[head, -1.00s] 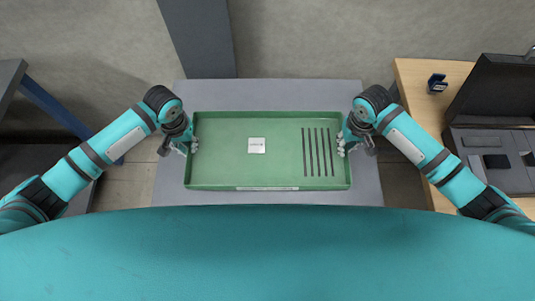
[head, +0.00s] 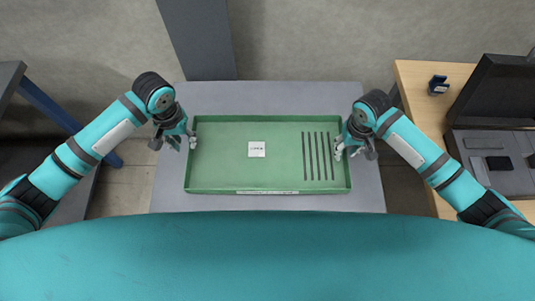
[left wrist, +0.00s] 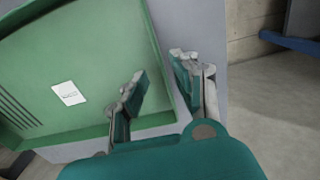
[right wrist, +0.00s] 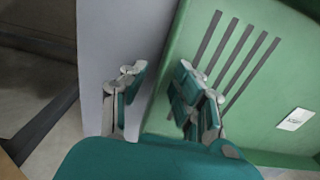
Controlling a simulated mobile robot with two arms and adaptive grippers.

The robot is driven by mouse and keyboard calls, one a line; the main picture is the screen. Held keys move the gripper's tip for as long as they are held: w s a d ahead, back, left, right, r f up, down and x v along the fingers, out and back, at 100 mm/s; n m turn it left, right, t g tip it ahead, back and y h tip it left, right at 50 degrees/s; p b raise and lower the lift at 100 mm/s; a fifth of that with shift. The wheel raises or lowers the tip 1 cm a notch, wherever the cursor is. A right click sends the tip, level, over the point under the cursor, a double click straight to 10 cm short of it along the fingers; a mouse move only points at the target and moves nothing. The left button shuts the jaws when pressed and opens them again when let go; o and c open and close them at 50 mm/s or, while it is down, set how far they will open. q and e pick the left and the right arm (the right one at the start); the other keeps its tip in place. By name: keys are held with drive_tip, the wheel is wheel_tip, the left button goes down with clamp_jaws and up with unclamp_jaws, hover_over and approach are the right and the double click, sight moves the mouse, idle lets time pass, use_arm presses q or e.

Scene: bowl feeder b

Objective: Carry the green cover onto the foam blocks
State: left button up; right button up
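The green cover (head: 225,178) is a shallow, rimmed tray shape with a white label and several dark slots. It appears level over the grey table top. My left gripper (head: 184,140) is at its left rim; in the left wrist view the gripper (left wrist: 160,85) is open, one finger inside the rim and one outside. My right gripper (head: 347,148) is at the right rim; in the right wrist view the gripper (right wrist: 165,90) is open, its fingers on either side of the rim. I see no foam blocks in any view.
The grey table (head: 270,98) shows a bare margin around the cover. A dark structure with a blue leg (head: 50,108) stands at left.

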drive_tip(key=shift+r, duration=0.35)
use_arm(q)
wheel_tip(320, 180, up, 6)
drive_tip(key=shift+r, duration=0.25)
use_arm(e)
wheel_tip(320, 180, up, 11)
drive_tip(key=shift+r, duration=0.15)
use_arm(q)
drive_tip(key=shift+s+f, duration=0.1)
use_arm(e)
drive_tip(key=shift+s, duration=0.1)
